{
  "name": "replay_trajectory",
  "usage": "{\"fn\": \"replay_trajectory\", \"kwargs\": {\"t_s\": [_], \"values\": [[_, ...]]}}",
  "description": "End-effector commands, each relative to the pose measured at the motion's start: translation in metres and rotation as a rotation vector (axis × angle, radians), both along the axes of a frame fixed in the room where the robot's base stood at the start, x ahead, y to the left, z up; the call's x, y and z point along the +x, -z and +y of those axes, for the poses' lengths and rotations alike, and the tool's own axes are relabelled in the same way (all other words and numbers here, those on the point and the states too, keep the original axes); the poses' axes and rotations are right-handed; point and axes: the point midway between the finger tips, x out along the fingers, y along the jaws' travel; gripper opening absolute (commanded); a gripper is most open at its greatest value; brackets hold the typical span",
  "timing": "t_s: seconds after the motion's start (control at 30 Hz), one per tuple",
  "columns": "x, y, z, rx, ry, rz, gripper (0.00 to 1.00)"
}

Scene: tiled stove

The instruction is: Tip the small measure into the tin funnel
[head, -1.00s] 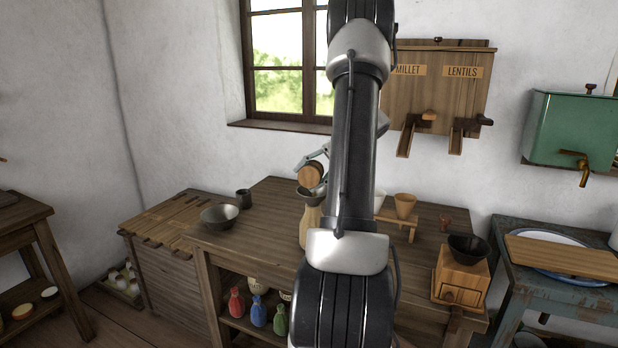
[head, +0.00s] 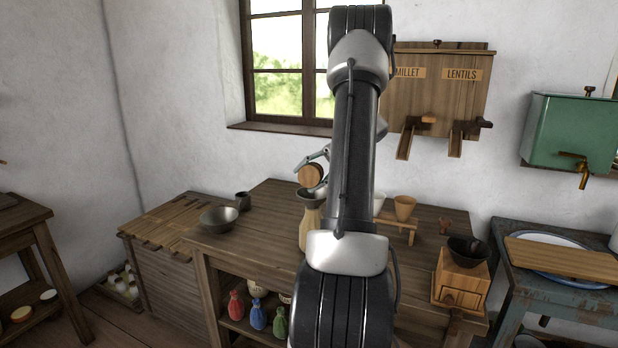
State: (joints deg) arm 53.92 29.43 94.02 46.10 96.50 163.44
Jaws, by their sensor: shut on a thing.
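The small measure (head: 310,175) is a little round wooden cup. It lies tipped on its side, with a round end towards me. My gripper (head: 318,168) is shut on it; my own arm hides part of the gripper. The tin funnel (head: 311,195) is dark grey and sits in the mouth of a pale bottle (head: 310,226) on the wooden table. The measure is just above the funnel. I cannot see inside the measure, and no falling contents show.
A small stand with cups (head: 404,208) is right of my arm. A wooden mill (head: 461,277) stands at the right corner.

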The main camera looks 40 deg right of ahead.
Motion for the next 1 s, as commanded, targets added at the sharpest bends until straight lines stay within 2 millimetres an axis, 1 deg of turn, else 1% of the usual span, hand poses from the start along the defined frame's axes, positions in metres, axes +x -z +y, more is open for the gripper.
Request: {"fn": "replay_trajectory", "kwargs": {"t_s": [0.53,0.8,1.0], "values": [[0.0002,-0.0001,-0.0003,0.004,0.001,0.003,0.21],[0.0029,-0.0035,-0.0043,0.119,0.000,0.082,0.21],[0.0033,-0.0054,-0.0047,0.148,0.001,0.104,0.21]]}}
